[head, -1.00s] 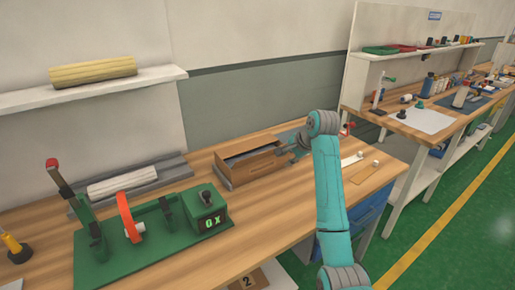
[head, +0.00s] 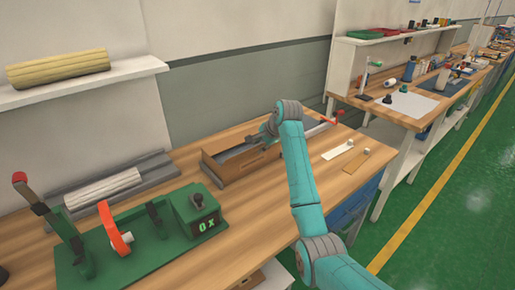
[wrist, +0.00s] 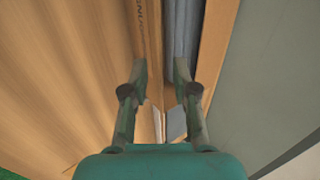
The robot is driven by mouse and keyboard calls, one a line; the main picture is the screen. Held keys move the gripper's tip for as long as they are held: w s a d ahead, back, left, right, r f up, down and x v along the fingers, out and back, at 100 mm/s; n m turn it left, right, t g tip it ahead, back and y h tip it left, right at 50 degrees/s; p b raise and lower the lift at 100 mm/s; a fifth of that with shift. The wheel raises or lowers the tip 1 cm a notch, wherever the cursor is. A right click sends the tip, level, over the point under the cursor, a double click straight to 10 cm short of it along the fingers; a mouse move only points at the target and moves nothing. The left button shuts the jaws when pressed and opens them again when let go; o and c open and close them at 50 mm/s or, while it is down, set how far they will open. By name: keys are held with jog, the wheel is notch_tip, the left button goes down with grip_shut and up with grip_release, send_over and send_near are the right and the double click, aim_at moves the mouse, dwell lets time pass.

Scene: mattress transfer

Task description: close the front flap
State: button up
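A long brown box (head: 232,168) stands on the wooden bench, its top open. In the wrist view its front wall (wrist: 149,35), with dark lettering, runs up the middle, and its back wall (wrist: 216,45) is to the right. A grey item (wrist: 183,30) lies inside. My gripper (wrist: 160,72) is open and empty over the box; its fingers appear on either side of the front wall, but contact is unclear. A pale grey piece (wrist: 176,123) shows between the finger bases; I cannot tell if it is a flap.
A green fixture (head: 150,235) with an orange clamp and a display stands left on the bench (head: 265,215). Behind it a grey tray (head: 150,170) holds a white roll. Two flat strips (head: 340,152) lie right of my arm. A shelf (head: 80,90) is above.

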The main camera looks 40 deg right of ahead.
aim_at(257, 148)
jog(key=shift+x, duration=1.25)
grip_shut()
